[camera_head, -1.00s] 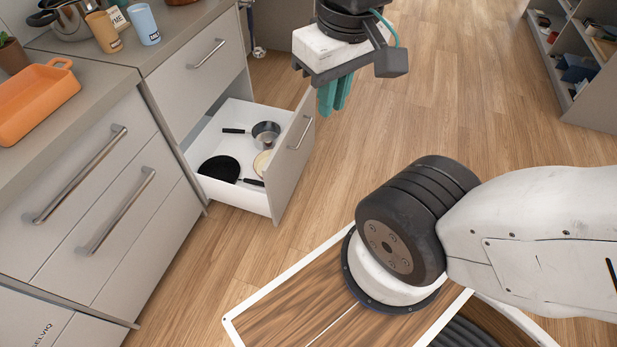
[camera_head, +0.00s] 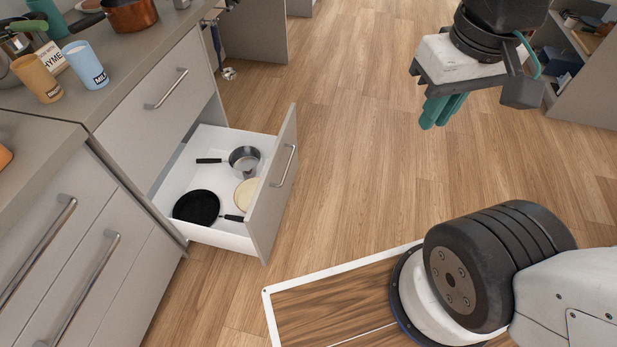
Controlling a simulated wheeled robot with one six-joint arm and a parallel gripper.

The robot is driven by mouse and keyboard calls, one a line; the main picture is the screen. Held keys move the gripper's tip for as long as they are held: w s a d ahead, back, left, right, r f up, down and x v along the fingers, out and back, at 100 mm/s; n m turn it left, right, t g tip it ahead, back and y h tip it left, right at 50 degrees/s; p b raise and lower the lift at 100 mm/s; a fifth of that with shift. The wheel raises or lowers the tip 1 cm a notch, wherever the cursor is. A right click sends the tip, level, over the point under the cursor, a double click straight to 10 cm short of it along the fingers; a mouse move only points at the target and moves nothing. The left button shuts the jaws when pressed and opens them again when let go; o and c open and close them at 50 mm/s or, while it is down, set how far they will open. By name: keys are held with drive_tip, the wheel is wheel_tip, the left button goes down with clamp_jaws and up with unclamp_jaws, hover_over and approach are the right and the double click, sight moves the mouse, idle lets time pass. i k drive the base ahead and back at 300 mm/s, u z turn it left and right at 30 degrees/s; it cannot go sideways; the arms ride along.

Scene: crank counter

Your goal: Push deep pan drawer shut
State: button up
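The deep pan drawer (camera_head: 275,183) is pulled out from the grey counter unit, below a shut upper drawer. Its tall front has a metal bar handle (camera_head: 284,166). Inside its white box lie a steel saucepan (camera_head: 244,158), a black frying pan (camera_head: 196,207) and a cream-coloured pan (camera_head: 248,193) partly hidden by the front. My gripper (camera_head: 437,112) hangs in the air to the right of the drawer, fingers down. Its two teal fingers are close together with nothing visible between them. A wide gap of floor shows between it and the drawer front in the picture.
Mugs (camera_head: 86,65) and a copper pot (camera_head: 132,14) stand on the counter (camera_head: 130,75). Shut drawers with bar handles are at the lower left. A shelf unit (camera_head: 585,90) stands at the upper right. Wooden floor (camera_head: 350,150) in front of the drawer is clear.

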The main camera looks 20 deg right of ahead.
sight(256, 237)
drive_tip(key=z, duration=0.1)
drive_tip(key=i, duration=0.9)
drive_tip(key=u, duration=0.6)
